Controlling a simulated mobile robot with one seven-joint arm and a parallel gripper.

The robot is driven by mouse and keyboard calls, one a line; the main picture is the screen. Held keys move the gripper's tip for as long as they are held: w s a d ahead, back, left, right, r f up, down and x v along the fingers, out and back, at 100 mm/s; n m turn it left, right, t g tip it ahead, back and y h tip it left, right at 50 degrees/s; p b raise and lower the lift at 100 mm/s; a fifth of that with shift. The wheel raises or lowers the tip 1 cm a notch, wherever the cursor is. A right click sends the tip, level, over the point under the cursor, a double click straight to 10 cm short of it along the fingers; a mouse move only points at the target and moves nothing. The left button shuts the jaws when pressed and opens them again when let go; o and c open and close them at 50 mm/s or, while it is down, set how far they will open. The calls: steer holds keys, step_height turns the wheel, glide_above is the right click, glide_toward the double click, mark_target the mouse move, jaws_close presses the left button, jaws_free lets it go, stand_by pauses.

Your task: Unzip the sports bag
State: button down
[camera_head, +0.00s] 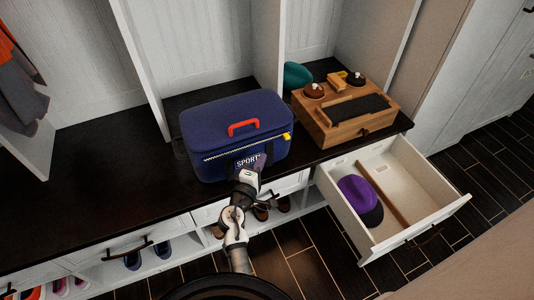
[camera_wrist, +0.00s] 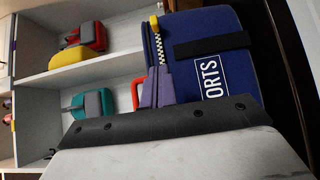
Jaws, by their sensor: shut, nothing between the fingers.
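The blue sports bag (camera_head: 215,135) sits upright on the dark bench top, with a red handle (camera_head: 243,127) on its lid. A pale, checked zipper (camera_head: 228,151) runs along its upper front edge. The yellow zipper pull (camera_head: 287,136) is at the right end, and it also shows at the top of the wrist view (camera_wrist: 154,22). My gripper (camera_head: 262,162) is in front of the bag, near the SPORTS label, left of and below the pull. Its purple-grey fingers (camera_wrist: 157,72) are shut and empty, apart from the pull. Whether they touch the bag is unclear.
A wooden organizer box (camera_head: 320,125) stands right of the bag, with a teal item (camera_head: 297,76) behind it. Below, an open white drawer (camera_head: 430,215) holds a purple cap (camera_head: 358,198) and juts out right of my arm. The bench left of the bag is clear.

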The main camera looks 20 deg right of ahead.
steer(key=v, duration=0.4)
stand_by(0.4)
